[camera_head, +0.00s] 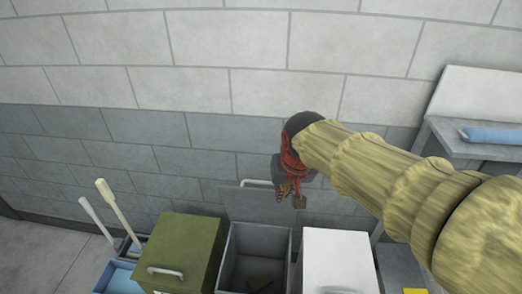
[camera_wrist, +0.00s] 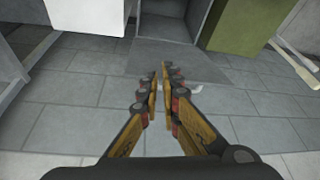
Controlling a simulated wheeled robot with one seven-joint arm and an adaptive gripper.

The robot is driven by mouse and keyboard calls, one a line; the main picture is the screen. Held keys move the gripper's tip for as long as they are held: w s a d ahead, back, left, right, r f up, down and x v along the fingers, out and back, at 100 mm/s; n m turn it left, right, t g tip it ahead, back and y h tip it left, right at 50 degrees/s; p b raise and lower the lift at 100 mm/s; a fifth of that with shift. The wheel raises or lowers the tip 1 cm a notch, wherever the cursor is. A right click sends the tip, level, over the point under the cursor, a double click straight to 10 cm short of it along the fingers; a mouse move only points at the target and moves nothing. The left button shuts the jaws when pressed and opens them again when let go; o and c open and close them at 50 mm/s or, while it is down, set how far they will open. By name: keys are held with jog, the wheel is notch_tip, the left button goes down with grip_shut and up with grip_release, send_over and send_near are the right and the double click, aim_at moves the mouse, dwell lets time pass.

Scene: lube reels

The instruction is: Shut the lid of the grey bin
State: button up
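The grey bin (camera_head: 230,260) stands open between a green bin and a white bin. Its grey lid (camera_head: 245,205) is raised upright at the back, near the wall, with a pale bar handle (camera_head: 256,183) on its upper edge. My gripper (camera_head: 292,196) is above the bin's back right, just right of the lid and its handle. In the wrist view my gripper (camera_wrist: 163,70) points toward the lid (camera_wrist: 180,65), with a narrow gap between the fingers and nothing held. The handle (camera_wrist: 196,88) shows partly behind the right finger. Whether the gripper touches the lid is unclear.
The green bin (camera_head: 185,250) has a shut lid with a handle. The white bin (camera_head: 338,262) is shut. A blue container (camera_head: 118,277) with two pale handles stands at the left. A grey shelf (camera_head: 470,148) with a blue item is at the right. The block wall is close behind.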

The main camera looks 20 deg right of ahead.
jog(key=shift+m+g, duration=0.5)
jog(key=shift+m, duration=0.1)
jog(key=w+r+p, duration=0.1)
jog(key=w+p, duration=0.2)
jog(key=w+r+p, duration=0.2)
jog(key=w+p, duration=0.1)
jog(key=w, duration=0.1)
jog(key=w+r+p, duration=0.1)
jog(key=w+p, duration=0.2)
jog(key=shift+w+r, duration=0.3)
jog(key=shift+w, duration=0.05)
grip_shut()
jog(key=w+f+m+g+p, duration=0.1)
jog(key=w+p, duration=0.7)
jog(key=p, duration=0.2)
notch_tip(320, 180, down, 13)
jog(key=p, duration=0.1)
jog(key=shift+a+r+p, duration=0.15)
jog(key=shift+a+p, duration=0.1)
jog(key=shift+p, duration=0.1)
jog(key=shift+s, duration=0.1)
